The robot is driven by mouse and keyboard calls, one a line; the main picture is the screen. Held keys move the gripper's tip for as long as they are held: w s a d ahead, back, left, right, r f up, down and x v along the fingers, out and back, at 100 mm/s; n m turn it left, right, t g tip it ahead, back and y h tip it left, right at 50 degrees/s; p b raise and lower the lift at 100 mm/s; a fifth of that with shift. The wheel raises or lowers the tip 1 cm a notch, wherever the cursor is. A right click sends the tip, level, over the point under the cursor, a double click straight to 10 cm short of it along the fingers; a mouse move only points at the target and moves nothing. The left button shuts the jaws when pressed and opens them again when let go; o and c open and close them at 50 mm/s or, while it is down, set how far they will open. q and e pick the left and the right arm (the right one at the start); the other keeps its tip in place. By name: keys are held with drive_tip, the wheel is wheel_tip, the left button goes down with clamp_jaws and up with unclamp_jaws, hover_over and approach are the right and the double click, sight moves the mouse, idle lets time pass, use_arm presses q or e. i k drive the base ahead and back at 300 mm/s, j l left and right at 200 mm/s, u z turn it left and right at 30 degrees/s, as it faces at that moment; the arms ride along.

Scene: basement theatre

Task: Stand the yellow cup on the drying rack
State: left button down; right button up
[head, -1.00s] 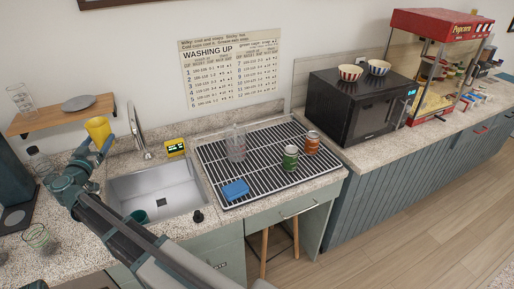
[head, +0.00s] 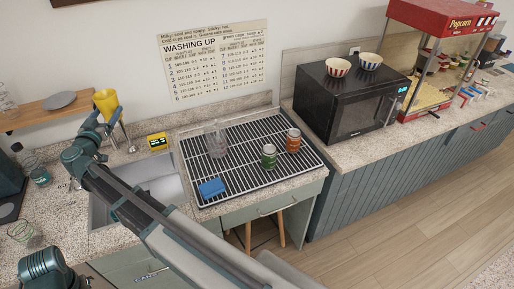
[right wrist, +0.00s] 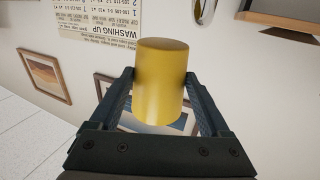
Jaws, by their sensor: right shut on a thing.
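The yellow cup (head: 106,101) is held up in the air above the counter behind the sink, left of the rack. My right gripper (head: 107,119) is shut on it; the right wrist view shows the cup (right wrist: 160,82) between both fingers. The drying rack (head: 258,132) is a black wire grid on the counter right of the sink. A clear glass (head: 216,140), a green can (head: 269,157), a red-orange can (head: 293,140) and a blue sponge (head: 212,187) are on it.
The sink (head: 164,185) lies between cup and rack, partly hidden by my right arm. A faucet (head: 126,135) and a yellow timer (head: 158,141) stand behind it. A black microwave (head: 355,108) is right of the rack. The rack's back and front right have bare grid.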

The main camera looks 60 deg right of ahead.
sight(243, 175)
drive_tip(key=k+l, duration=0.6)
drive_tip(key=l, duration=0.2)
drive_tip(key=k+l, duration=0.1)
drive_tip(key=k, duration=0.15)
